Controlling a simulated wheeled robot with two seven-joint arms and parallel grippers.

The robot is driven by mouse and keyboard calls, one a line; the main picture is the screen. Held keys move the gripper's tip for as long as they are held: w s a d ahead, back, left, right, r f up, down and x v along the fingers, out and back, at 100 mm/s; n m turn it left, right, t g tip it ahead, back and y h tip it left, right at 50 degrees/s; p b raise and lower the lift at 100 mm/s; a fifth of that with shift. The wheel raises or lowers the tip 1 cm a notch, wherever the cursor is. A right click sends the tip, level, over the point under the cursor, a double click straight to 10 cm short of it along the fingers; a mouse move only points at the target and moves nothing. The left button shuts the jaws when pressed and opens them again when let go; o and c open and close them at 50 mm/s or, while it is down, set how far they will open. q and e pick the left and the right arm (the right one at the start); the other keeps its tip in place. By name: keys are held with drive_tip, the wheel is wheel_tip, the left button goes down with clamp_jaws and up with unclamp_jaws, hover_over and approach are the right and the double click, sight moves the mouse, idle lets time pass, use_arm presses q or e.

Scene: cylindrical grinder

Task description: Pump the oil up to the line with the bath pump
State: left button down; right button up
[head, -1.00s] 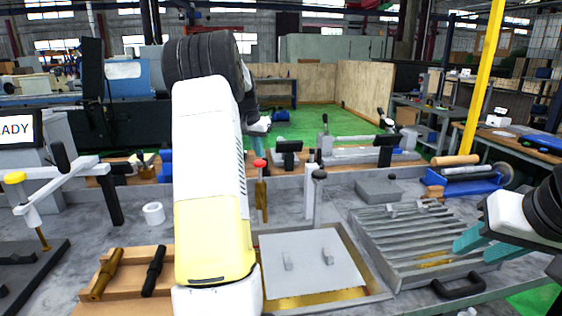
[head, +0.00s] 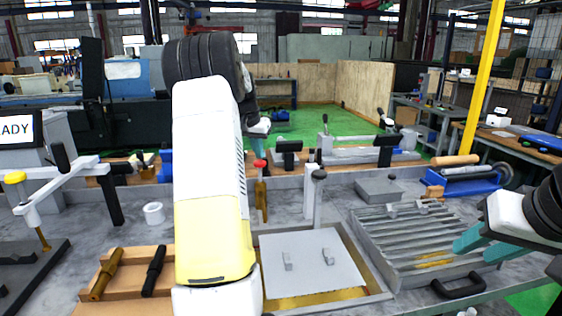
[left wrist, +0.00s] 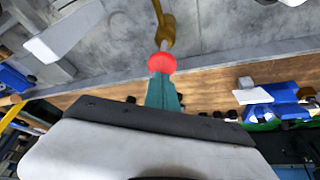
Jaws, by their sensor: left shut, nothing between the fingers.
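A brass-coloured upright piece (head: 261,200) with a red ball knob (head: 260,163) stands behind the oil bath; I take it for the bath pump's handle. My left gripper (head: 256,140) is largely hidden by my arm in the head view. In the left wrist view, its teal fingers (left wrist: 162,94) are shut and empty, their tips at the red knob (left wrist: 161,62); contact cannot be told. The bath (head: 378,290) holds golden oil (head: 300,302) under a grey lid plate (head: 310,262). No level line can be made out. My right gripper (head: 476,247) is open and empty at the right.
A grey post with a dark cap (head: 318,195) stands close right of the brass piece. A ribbed grey tray (head: 420,245) lies right of the bath. A wooden holder (head: 130,277) with two handles and a white ring (head: 153,213) are to the left.

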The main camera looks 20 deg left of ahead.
sight(259, 162)
use_arm(q)
drive_tip(key=shift+f, duration=2.5)
drive_tip(key=shift+r, duration=2.75)
drive_tip(key=shift+f, duration=0.2)
drive_tip(key=shift+f, duration=2.5)
drive_tip(key=shift+r, duration=2.7)
